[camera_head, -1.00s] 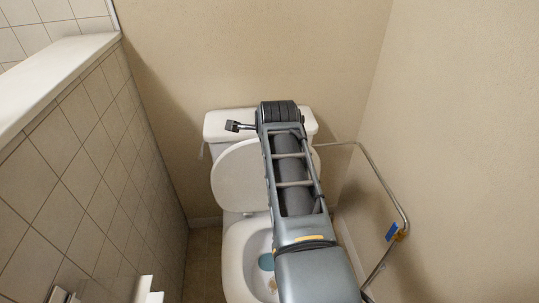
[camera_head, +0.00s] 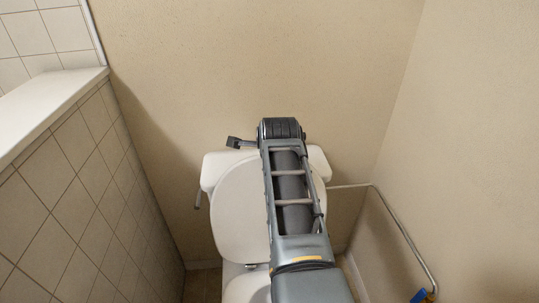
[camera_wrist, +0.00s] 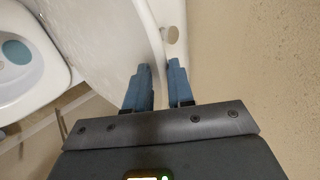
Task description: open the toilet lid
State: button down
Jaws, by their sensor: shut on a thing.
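The toilet lid (camera_head: 240,212) stands raised, close to upright, in front of the white tank (camera_head: 215,167). In the wrist view the lid (camera_wrist: 110,35) is the large pale panel at upper left. My gripper (camera_wrist: 160,67) has its blue fingers shut on the lid's edge, which runs between the fingertips. In the head view my arm covers the right part of the lid and hides the fingers. The toilet bowl (camera_head: 243,290) is open below, and its inside with bluish water (camera_wrist: 17,52) shows at the left of the wrist view.
A tiled half wall (camera_head: 65,195) with a white ledge stands close on the left. A metal grab rail (camera_head: 395,222) runs along the right side near the beige wall (camera_head: 470,150). The back wall (camera_head: 230,70) is close behind the tank.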

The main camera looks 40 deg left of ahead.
jog(key=c, duration=1.1)
grip_release()
jog(key=shift+o, duration=0.2)
jog(key=v, duration=0.7)
jog(key=shift+d+r, duration=0.2)
jog(key=shift+r, duration=0.05)
jog(key=shift+s, duration=0.15)
